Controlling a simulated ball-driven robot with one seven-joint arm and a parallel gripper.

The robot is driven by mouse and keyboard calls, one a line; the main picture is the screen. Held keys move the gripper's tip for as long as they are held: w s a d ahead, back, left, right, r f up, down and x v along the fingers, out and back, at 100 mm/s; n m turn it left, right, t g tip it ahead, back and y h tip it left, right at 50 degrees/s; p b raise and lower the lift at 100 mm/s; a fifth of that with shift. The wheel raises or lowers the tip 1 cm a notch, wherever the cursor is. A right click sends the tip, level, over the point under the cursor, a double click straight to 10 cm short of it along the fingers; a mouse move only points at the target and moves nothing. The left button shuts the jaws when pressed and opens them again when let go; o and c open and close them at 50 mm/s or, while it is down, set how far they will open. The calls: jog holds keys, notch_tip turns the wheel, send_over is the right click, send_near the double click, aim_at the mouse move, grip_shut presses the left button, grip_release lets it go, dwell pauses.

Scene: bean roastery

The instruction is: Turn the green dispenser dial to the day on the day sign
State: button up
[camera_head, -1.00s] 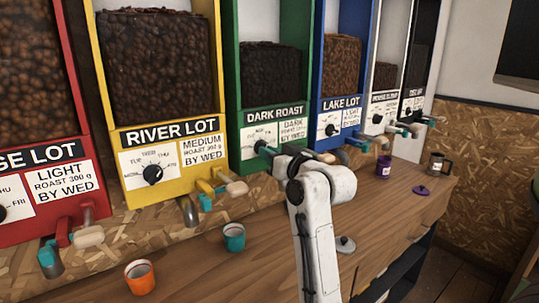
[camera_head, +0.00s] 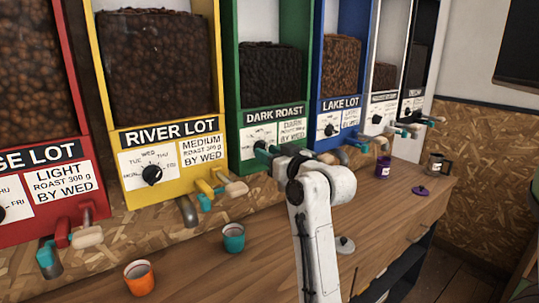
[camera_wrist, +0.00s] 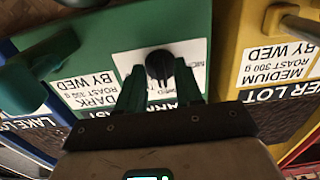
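The green dispenser (camera_head: 232,95), labelled DARK ROAST, holds dark beans behind its front. Its black dial (camera_wrist: 160,63) shows on a white day plate in the wrist view, which sees the panel upside down. My gripper (camera_head: 262,148) is at this panel, and its fingers cover the dial in the head view. In the wrist view, the two green fingers stand apart, with the dial between and just beyond their tips; I cannot tell whether they touch it. Most day words are hidden. The label beside it (camera_wrist: 95,80) reads DARK, ROAST 300 g, BY WED. No separate day sign is readable.
The yellow dispenser (camera_head: 110,110) is on the left and the blue one (camera_head: 318,75) on the right, both close by. Spouts and handles jut out below. Orange (camera_head: 139,279), teal (camera_head: 233,238) and purple (camera_head: 383,167) cups stand on the wooden counter (camera_head: 200,275).

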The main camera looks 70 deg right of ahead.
jog(key=p+v, duration=0.7)
jog(key=v, duration=0.3)
jog(key=shift+s, duration=0.3)
jog(key=shift+a, duration=0.2)
dwell(0.7)
